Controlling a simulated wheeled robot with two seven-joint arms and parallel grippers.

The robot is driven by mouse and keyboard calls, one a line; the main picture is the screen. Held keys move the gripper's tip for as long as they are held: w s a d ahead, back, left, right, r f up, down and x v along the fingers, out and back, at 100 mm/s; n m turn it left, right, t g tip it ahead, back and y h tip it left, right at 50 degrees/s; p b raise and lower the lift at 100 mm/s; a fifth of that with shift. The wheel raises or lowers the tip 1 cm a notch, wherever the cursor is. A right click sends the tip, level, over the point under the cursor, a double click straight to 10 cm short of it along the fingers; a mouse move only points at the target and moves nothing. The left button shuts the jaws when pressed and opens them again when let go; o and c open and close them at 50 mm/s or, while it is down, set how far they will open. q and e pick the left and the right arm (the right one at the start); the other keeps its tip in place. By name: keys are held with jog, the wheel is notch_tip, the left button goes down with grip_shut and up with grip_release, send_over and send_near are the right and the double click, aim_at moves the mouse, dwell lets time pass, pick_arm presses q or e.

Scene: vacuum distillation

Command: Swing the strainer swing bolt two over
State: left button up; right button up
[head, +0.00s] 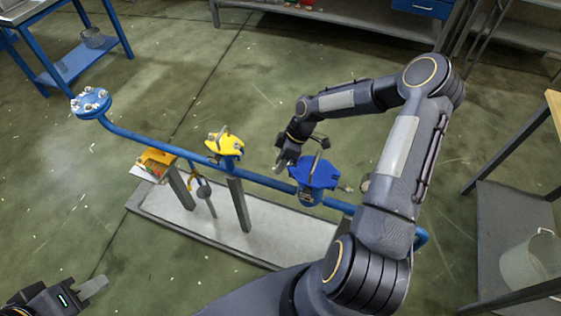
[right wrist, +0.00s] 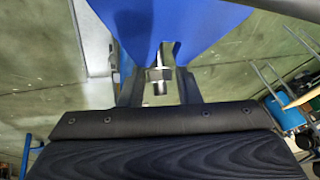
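The strainer's blue cover (head: 317,174) sits on the blue pipe in the head view, with a dark upright bar rising from it. My right gripper (head: 283,163) is at the cover's left edge, fingers pointing down. In the right wrist view the blue cover (right wrist: 165,25) fills the top, and a silver swing bolt (right wrist: 158,74) shows at its slot. The right gripper's two fingers (right wrist: 160,88) stand apart on either side of the bolt, with gaps visible. Which numbered bolt this is, I cannot tell. My left gripper (head: 88,290) is at the lower left, away from the strainer, partly cut off.
The blue pipe (head: 262,179) runs on posts above a grey plinth (head: 265,235). A yellow-topped valve (head: 225,144), a yellow-orange box (head: 155,161) and a bolted blue flange (head: 91,102) lie to the left. A bucket (head: 533,262) stands on a shelf at right.

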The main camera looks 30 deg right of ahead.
jog(key=shift+a+f, duration=0.1)
grip_shut()
jog(key=shift+w+f, duration=0.1)
jog(key=shift+f, duration=0.05)
jog(key=f+g+h+b, duration=0.2)
jog(key=g+h, duration=0.1)
jog(key=w+a+f+m+g+h+b, duration=0.1)
jog(key=g+b, duration=0.1)
jog(key=shift+f+h, duration=0.15)
jog(key=shift+h, duration=0.15)
jog(key=shift+s+d+f+m+g+h+b, duration=0.1)
jog(key=shift+f+m+g+h+b, duration=0.1)
jog(key=shift+f+g+h+b, duration=0.35)
jog(key=shift+s+d+f+m+g+h+b, duration=0.1)
jog(key=shift+f+m+g+h+b, duration=0.1)
jog(key=shift+g+h+b, duration=0.55)
jog(key=shift+g+p, duration=0.3)
